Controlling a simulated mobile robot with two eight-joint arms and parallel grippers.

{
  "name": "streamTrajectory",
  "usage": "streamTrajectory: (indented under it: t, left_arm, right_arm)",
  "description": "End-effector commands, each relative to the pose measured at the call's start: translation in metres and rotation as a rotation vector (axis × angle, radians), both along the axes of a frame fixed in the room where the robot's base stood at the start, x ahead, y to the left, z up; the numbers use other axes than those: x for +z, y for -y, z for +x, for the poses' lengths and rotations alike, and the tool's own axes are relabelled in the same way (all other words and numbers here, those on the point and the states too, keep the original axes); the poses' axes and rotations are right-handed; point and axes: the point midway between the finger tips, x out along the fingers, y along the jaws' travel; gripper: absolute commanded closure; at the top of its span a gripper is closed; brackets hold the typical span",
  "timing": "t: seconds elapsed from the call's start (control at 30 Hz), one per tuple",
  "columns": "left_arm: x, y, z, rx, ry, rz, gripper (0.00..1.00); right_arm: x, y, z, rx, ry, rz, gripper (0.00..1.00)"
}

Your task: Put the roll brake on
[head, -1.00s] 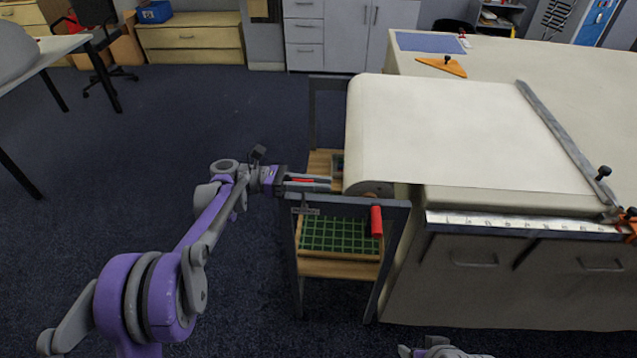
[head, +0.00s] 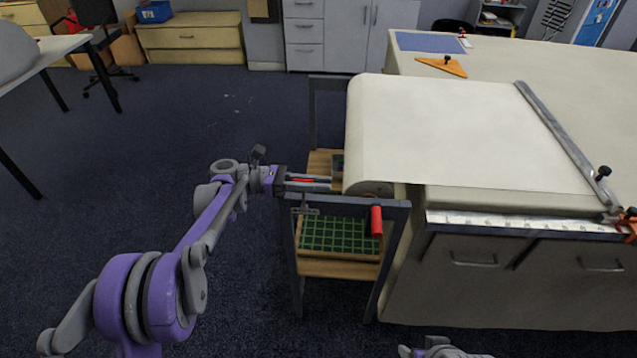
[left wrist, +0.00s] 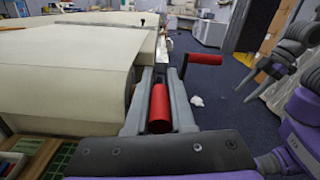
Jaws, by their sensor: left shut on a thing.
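A wide roll of cream cloth or paper (head: 362,150) hangs in a grey stand (head: 395,225) at the table's left end, its sheet running over the table. My left gripper (head: 318,184) is at the stand's near left corner, shut on a red grip that I take to be the roll brake handle (head: 303,180). In the left wrist view this red grip (left wrist: 159,108) lies lengthwise between the two grey fingers. A second red handle (head: 377,221), crank-like in the left wrist view (left wrist: 204,59), sticks out of the stand's front. The brake's contact with the roll is hidden.
A wooden shelf with a green gridded tray (head: 340,234) is low in the stand. A metal straightedge (head: 560,135) and an orange triangle (head: 443,66) lie on the table (head: 500,60). Floor left of the stand is clear. A small part of mine shows at the bottom edge.

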Motion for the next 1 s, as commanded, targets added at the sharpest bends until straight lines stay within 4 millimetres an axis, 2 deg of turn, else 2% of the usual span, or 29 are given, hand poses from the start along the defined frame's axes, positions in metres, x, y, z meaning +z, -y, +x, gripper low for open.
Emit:
streamTrajectory:
  t: [0.57,1.0]
  left_arm:
    - [0.0,0.0,-0.005,0.0,0.046,0.0,1.0]
    - [-0.007,0.0,-0.033,0.0,0.344,0.0,1.0]
  right_arm:
    - [-0.001,0.0,0.0,0.0,0.0,0.0,0.34]
    - [-0.005,0.0,0.0,0.0,-0.002,0.0,0.34]
